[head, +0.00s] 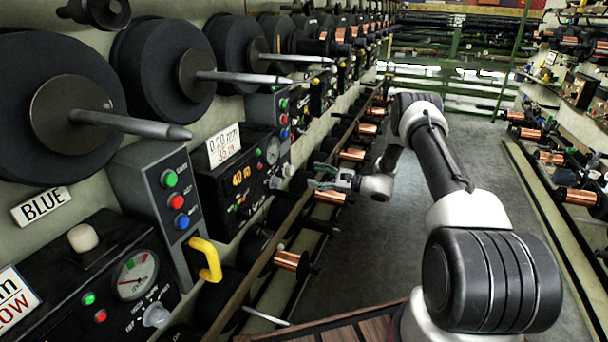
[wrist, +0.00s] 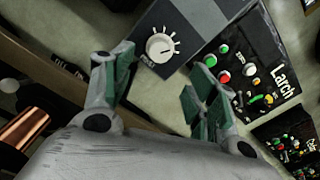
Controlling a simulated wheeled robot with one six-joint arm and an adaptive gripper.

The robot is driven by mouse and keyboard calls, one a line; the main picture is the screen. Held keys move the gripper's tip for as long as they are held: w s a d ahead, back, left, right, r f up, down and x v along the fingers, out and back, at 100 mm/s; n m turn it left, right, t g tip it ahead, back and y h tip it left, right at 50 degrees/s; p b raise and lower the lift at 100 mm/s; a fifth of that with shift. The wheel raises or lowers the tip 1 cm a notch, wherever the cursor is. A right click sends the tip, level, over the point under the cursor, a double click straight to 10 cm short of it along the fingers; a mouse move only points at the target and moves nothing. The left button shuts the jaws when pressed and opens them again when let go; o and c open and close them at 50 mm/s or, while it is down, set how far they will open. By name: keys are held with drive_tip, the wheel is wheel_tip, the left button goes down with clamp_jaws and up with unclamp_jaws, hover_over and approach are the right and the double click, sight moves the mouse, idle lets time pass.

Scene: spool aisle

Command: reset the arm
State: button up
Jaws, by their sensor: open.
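My arm reaches forward from the lower right in the head view, bends at a far elbow and comes back left toward the machine row. My gripper (head: 325,181) is at its end, in front of the control panels and close to the long rail. In the wrist view my gripper (wrist: 157,70) has its two green-padded fingers spread apart with nothing between them. Beyond the fingertips is a grey box with a white dial (wrist: 160,46). I cannot tell the exact gap to it.
Left are black spools (head: 160,70) with protruding spindles, a yellow handle (head: 205,260) and panels with buttons. Copper spools (head: 291,261) line the rail (head: 262,265) below my gripper. The grey aisle floor (head: 375,250) is clear.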

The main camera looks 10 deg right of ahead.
drive_tip(key=shift+v, duration=1)
drive_tip(key=shift+f, duration=0.1)
drive_tip(key=s+a+f+n+g+h, duration=0.15)
drive_tip(key=s+g, duration=0.25)
drive_tip(key=s, duration=0.4)
drive_tip(key=s+f+n+g, duration=0.3)
drive_tip(key=s+g, duration=0.1)
drive_tip(key=s, duration=0.4)
drive_tip(key=s+d+r+n+h, duration=0.2)
drive_tip(key=s+r+n+h, duration=0.2)
drive_tip(key=s+r, duration=0.7)
drive_tip(key=s+d+r+n+t+h, duration=0.1)
drive_tip(key=s+r+n+h, duration=0.3)
drive_tip(key=s+r, duration=0.7)
drive_tip(key=s+d+r+n+h, duration=0.3)
drive_tip(key=s+r+n+h, duration=0.2)
drive_tip(key=s+r, duration=0.6)
wheel_tip(320, 180, up, 5)
drive_tip(key=shift+s+d+r+n+t, duration=0.2)
drive_tip(key=shift+d+n+t, duration=0.2)
drive_tip(key=shift+n, duration=0.85)
